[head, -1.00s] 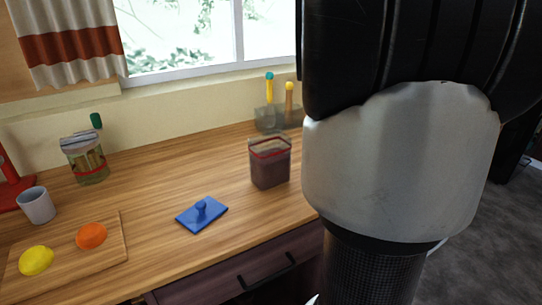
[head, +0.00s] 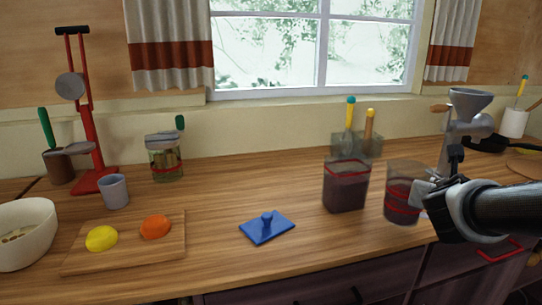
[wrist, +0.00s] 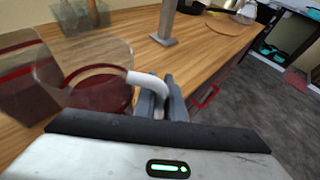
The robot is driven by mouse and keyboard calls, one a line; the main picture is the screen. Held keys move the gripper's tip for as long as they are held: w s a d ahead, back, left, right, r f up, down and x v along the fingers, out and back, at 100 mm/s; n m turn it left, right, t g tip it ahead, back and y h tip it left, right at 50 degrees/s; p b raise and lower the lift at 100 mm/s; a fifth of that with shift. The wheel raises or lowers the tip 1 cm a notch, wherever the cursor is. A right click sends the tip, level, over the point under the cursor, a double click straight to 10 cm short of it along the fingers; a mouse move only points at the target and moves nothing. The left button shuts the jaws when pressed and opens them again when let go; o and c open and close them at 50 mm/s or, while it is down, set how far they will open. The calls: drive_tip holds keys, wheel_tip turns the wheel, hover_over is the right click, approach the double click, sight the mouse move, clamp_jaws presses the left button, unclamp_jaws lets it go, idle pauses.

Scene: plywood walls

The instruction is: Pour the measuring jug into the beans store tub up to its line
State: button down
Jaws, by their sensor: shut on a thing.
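The clear measuring jug (head: 402,188) with red bands stands about upright just right of the tub, with dark contents in its lower part. My gripper (head: 425,194) is shut on the jug's white handle (wrist: 112,74), seen in the wrist view. I cannot tell whether the jug's base touches the counter. The clear square beans store tub (head: 346,188) has a red line near its top and dark contents below it. The tub is open and shows partly at the left of the wrist view (wrist: 18,92). A blue lid with a knob (head: 267,228) lies on the counter.
A utensil holder (head: 356,146) stands behind the tub. A metal grinder (head: 466,120) stands behind and right of the jug. A cutting board (head: 130,255) with yellow and orange pieces, a grey cup (head: 114,190) and a jar (head: 166,160) are left. Counter between jar and tub is clear.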

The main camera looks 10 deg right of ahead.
drive_tip(key=w+a+r+n+g+h+p, duration=0.2)
drive_tip(key=w+r+n+p, duration=0.4)
drive_tip(key=r+p, duration=0.5)
drive_tip(key=a+g+p, duration=0.1)
drive_tip(key=g+p, duration=0.1)
drive_tip(key=p, duration=0.3)
drive_tip(key=shift+a+h, duration=0.3)
drive_tip(key=shift+w+a+r+n+g+h+p, duration=0.15)
drive_tip(key=shift+w+r+n+g+p, duration=0.15)
drive_tip(key=shift+r+p, duration=0.35)
drive_tip(key=shift+w+a+r+n+g+h+p, duration=0.2)
drive_tip(key=shift+r+n+p, duration=0.15)
drive_tip(key=shift+p, duration=0.55)
drive_tip(key=shift+w+a+r+n+g+h+p, duration=0.15)
drive_tip(key=shift+w+r+n+g+p, duration=0.2)
drive_tip(key=shift+p, duration=0.45)
drive_tip(key=shift+w+a+r+n+h+p, duration=0.15)
drive_tip(key=shift+w+r+n+p, duration=0.15)
drive_tip(key=shift+r+p, duration=0.15)
drive_tip(key=shift+w+a+r+n+h+p, duration=0.15)
drive_tip(key=shift+w+r+n+p, duration=0.15)
drive_tip(key=shift+r+p, duration=0.15)
idle(0.4)
drive_tip(key=shift+w+a+r+g+p, duration=0.2)
drive_tip(key=shift+w+r+g+p, duration=0.05)
drive_tip(key=shift+p, duration=0.45)
